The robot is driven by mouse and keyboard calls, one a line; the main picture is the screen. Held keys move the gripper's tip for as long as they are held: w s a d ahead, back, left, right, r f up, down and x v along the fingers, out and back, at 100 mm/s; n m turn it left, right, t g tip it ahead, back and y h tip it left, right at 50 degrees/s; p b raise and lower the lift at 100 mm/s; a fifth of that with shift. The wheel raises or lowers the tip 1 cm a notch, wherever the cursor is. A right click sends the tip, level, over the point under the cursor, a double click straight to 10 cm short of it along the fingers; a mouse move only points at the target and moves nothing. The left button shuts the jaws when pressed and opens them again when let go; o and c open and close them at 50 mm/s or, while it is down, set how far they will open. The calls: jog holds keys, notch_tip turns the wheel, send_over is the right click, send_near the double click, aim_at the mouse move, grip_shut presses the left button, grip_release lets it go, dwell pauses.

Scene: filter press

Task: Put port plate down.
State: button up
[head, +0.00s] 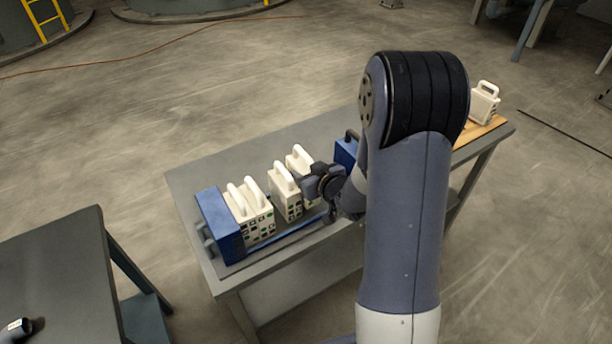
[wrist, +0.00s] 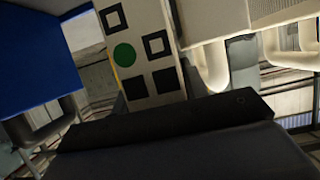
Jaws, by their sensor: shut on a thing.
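My gripper (head: 320,187) is at the row of cream port plates on the grey table, at the row's right-hand plate (head: 299,160). It is shut on a port plate, which seems to be this one. The fingers and their grip are mostly hidden by my wrist. The plate's handle points up and it looks upright; whether its foot touches the rails cannot be seen. In the wrist view, a cream plate face (wrist: 140,60) with a green disc and black squares shows behind the dark gripper part.
A blue end block (head: 222,226) stands left of the plates, and another blue block (head: 346,150) stands to the right. More cream plates (head: 286,190) stand between them, with narrow gaps. A separate plate (head: 484,103) stands on a wooden board (head: 468,135) at the table's right end.

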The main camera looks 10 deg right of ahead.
jog(key=shift+f, duration=0.45)
jog(key=shift+s+f, duration=0.1)
jog(key=shift+f, duration=0.05)
jog(key=shift+f, duration=0.1)
jog(key=shift+s+f+b, duration=0.3)
jog(key=shift+f+b, duration=0.4)
jog(key=shift+b, duration=0.15)
jog(key=o, duration=0.9)
jog(key=shift+o, duration=0.2)
jog(key=shift+r+p, duration=0.7)
jog(key=shift+p, duration=0.15)
jog(key=v, duration=1.1)
jog(key=shift+r, duration=0.3)
